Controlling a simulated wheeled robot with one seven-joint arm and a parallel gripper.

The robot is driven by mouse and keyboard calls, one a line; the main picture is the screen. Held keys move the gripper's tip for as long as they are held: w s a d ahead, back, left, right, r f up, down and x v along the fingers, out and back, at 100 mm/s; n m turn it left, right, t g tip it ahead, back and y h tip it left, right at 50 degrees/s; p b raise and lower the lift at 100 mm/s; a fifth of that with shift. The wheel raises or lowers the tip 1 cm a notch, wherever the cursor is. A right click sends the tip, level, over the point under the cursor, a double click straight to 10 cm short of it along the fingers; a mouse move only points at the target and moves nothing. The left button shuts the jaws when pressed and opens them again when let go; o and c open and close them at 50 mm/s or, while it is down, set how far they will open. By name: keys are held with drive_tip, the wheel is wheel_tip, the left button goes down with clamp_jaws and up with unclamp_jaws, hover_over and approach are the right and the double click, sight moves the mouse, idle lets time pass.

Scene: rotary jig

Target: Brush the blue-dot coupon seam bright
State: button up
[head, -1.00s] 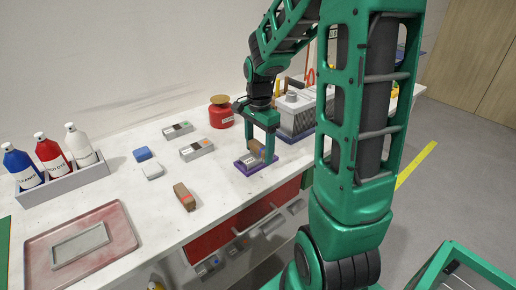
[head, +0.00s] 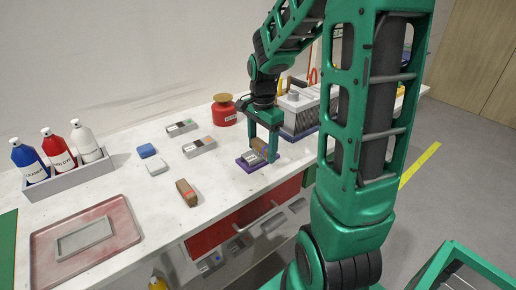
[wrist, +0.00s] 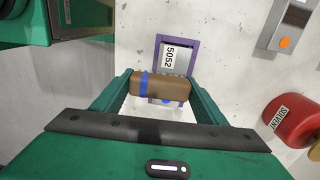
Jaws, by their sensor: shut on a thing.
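My gripper (head: 264,149) is shut on a brown wooden brush with a blue band (wrist: 162,86), which lies crosswise between the fingers. The brush is over a purple holder (wrist: 187,60) near the front edge of the bench; the holder also shows in the head view (head: 246,166). A pale coupon (wrist: 168,57) marked 5052 sits in the holder. A small blue mark (wrist: 167,101) shows just below the brush. The brush covers the coupon's middle, so its seam is hidden. I cannot tell whether the bristles touch it.
A second brush with a red band (head: 187,193), grey blocks with green (head: 182,128) and orange dots (head: 199,147), and blue (head: 146,151) and white (head: 154,166) blocks lie left. A red solvent can (head: 225,113) and grey machine (head: 298,112) stand behind. A tray (head: 38,254) is front left.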

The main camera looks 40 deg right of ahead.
drive_tip(key=shift+r, duration=3.75)
